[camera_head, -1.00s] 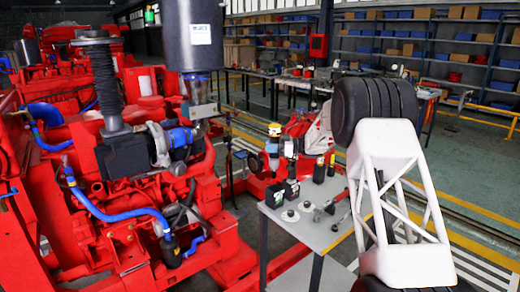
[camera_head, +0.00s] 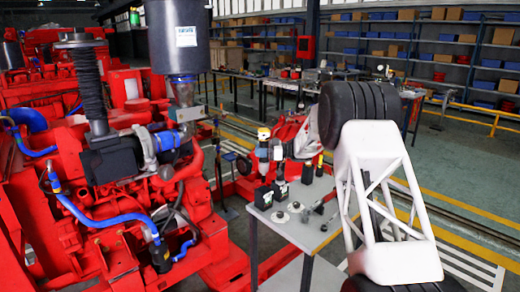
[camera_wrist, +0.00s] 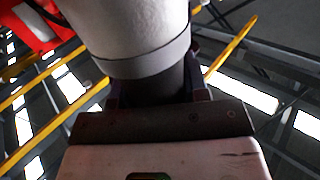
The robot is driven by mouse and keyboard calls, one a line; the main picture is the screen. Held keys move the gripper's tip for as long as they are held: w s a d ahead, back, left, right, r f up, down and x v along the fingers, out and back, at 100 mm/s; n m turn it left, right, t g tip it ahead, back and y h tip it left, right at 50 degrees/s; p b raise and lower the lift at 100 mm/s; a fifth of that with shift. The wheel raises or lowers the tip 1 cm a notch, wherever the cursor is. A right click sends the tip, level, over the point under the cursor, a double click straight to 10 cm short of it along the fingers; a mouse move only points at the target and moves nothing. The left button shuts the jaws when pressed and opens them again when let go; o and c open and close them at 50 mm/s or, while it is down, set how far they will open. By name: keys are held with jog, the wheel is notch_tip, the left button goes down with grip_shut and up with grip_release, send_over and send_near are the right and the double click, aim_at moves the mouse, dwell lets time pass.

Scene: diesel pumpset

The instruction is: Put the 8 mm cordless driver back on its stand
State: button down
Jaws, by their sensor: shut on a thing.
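In the wrist view my gripper (camera_wrist: 157,92) is shut around the dark neck of a thick, pale grey, rounded body, which I take to be the 8 mm cordless driver (camera_wrist: 130,38). Its size mark does not show, and its far end runs out of the picture. In the head view my gripper and the held driver are hidden or out of frame. Two upright tools stand on the grey table in the head view: a yellow-topped one (camera_head: 263,150) and a paler one (camera_head: 278,160), each above a black block. I cannot tell which place is the driver's stand.
The red diesel pumpset (camera_head: 110,200) fills the left. Benches and shelves stand behind.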

jog(key=shift+f, duration=6.65)
jog(key=c, duration=0.5)
grip_release()
jog(key=shift+f, duration=0.1)
jog(key=shift+c, duration=0.2)
jog(key=d, duration=0.7)
jog(key=shift+w+d, duration=0.15)
jog(key=shift+d, duration=0.25)
